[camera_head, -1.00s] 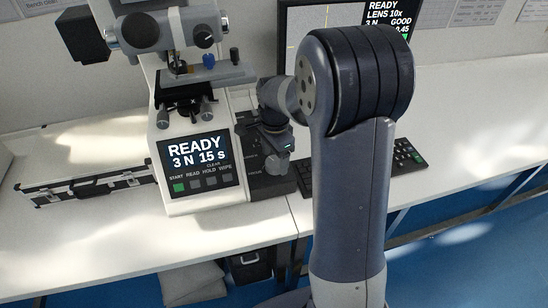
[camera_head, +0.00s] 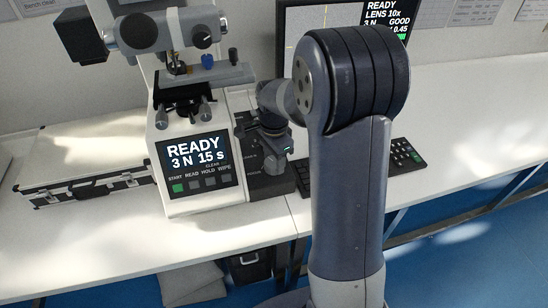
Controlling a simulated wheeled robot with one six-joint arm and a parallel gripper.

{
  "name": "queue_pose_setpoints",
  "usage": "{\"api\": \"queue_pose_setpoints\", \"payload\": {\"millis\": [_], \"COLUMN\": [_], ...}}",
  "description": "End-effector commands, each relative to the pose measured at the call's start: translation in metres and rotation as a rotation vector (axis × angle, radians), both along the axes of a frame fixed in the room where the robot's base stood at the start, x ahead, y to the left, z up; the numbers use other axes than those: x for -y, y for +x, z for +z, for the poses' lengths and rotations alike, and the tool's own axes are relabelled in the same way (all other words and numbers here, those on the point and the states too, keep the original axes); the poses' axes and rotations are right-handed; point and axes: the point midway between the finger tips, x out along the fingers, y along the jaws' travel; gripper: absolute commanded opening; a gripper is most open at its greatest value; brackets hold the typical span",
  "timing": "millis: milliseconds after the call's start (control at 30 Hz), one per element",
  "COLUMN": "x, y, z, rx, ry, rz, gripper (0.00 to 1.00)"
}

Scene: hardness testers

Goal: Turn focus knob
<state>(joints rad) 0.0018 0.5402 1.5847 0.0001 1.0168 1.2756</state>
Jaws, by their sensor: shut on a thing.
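My gripper (camera_head: 272,153) is at this box, shut on what appears to be the focus knob. The knob is largely hidden by my gripper and wrist, so its angle cannot be told.
A monitor (camera_head: 330,15) stands behind my arm, partly covered, with READY, LENS 10x and GOOD on it. A keyboard (camera_head: 402,154) lies right of the box. A silver case (camera_head: 85,170) lies left of the tester. The bench at far right is clear.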

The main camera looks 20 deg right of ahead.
Motion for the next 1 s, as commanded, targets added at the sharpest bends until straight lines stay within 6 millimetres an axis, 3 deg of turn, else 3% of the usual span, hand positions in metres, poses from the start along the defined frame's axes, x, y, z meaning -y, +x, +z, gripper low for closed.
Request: {"api": "queue_pose_setpoints", "payload": {"millis": [367,1000], "x": [0.0000,-0.0001], "y": [0.0002,0.0008], "z": [0.0006,0.0009], "rx": [0.000,0.001], "ry": [0.000,-0.001], "rz": [0.100,0.669], "gripper": [0.25,0.25]}}
